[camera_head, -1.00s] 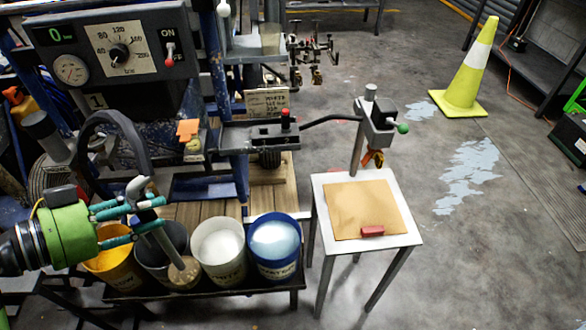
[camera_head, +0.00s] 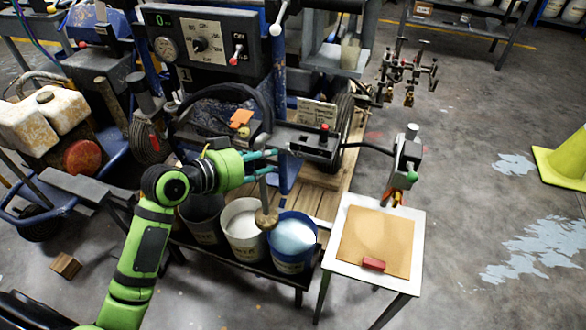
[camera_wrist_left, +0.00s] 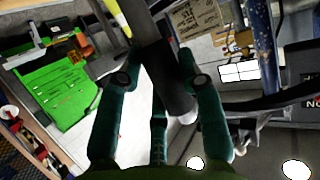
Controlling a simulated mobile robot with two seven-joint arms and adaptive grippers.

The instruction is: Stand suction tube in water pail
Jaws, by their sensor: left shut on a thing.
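My left gripper (camera_head: 270,158) is shut on the suction tube (camera_head: 263,190) and holds it nearly upright. The tube's round tan foot (camera_head: 266,218) shows in front of the seam between the white pail and the blue pail, by the blue pail's left rim; its height above the rims is hard to tell. The blue pail (camera_head: 290,265), with pale blue contents, looks like the water pail. In the left wrist view my teal fingers (camera_wrist_left: 160,85) close around the dark upper part of the tube (camera_wrist_left: 160,65). My right gripper is out of view.
The white pail (camera_head: 246,250) and a dark pail (camera_head: 203,230) stand left of the blue one on the low rack. A small white table (camera_head: 340,255) with a tan sheet (camera_head: 375,240) and red block (camera_head: 373,264) is at right. The striper's control box (camera_head: 205,42) stands behind.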

